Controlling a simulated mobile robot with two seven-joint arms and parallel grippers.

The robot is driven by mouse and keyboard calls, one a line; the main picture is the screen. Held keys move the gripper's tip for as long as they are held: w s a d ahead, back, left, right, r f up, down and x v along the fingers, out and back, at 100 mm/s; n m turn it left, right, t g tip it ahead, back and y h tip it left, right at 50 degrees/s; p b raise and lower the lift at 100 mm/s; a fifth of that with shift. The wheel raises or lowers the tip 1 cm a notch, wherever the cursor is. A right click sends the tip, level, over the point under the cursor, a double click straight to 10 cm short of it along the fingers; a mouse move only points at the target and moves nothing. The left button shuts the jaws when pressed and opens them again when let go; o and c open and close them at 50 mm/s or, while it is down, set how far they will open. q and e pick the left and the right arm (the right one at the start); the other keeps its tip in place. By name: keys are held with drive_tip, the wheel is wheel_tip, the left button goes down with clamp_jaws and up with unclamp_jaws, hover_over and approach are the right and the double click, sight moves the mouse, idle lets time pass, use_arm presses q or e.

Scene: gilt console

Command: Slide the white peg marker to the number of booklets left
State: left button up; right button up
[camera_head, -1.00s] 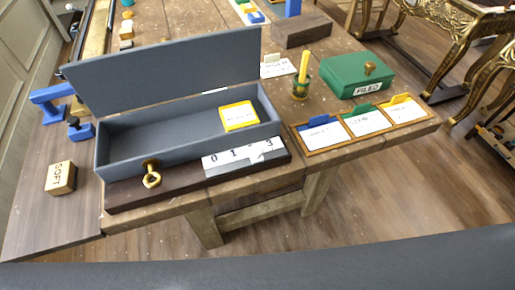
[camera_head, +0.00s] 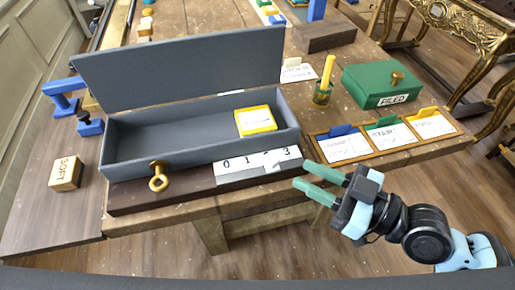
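A white number strip (camera_head: 230,176) on the dark wooden base in front of the grey box shows 0, 1 and 3. The small white peg marker (camera_head: 274,167) stands at its right part, between the 1 and the 3, where the 2 would be. One yellow-edged booklet (camera_head: 256,121) lies in the open grey box (camera_head: 150,160), at its right end. My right gripper (camera_head: 302,175) is just right of the strip, its two green fingers apart and pointing left, with nothing between them. My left gripper is out of view.
A brass knob (camera_head: 158,177) sticks up from the base's left part. A tray (camera_head: 375,154) with blue, green and yellow tabbed cards lies behind my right gripper.

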sight(273, 157)
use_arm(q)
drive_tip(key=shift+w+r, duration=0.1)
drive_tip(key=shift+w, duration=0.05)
use_arm(e)
drive_tip(key=shift+a+r+y, duration=0.25)
drive_tip(key=shift+r+y, duration=0.05)
drive_tip(key=shift+r, duration=0.2)
drive_tip(key=shift+w+a+r+p, duration=0.1)
drive_tip(key=shift+w+a+p, duration=0.15)
drive_tip(key=shift+a+p, duration=0.15)
drive_tip(key=p+x, duration=0.1)
drive_tip(key=x, duration=0.4)
drive_tip(key=shift+p, duration=0.35)
drive_tip(key=shift+x, duration=0.8)
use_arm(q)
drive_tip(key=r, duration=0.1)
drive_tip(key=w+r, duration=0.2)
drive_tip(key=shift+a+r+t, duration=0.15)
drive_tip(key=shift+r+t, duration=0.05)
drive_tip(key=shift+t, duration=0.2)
use_arm(e)
drive_tip(key=shift+s+f, duration=0.1)
drive_tip(key=shift+f, duration=0.1)
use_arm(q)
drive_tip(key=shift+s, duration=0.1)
use_arm(e)
clamp_jaws()
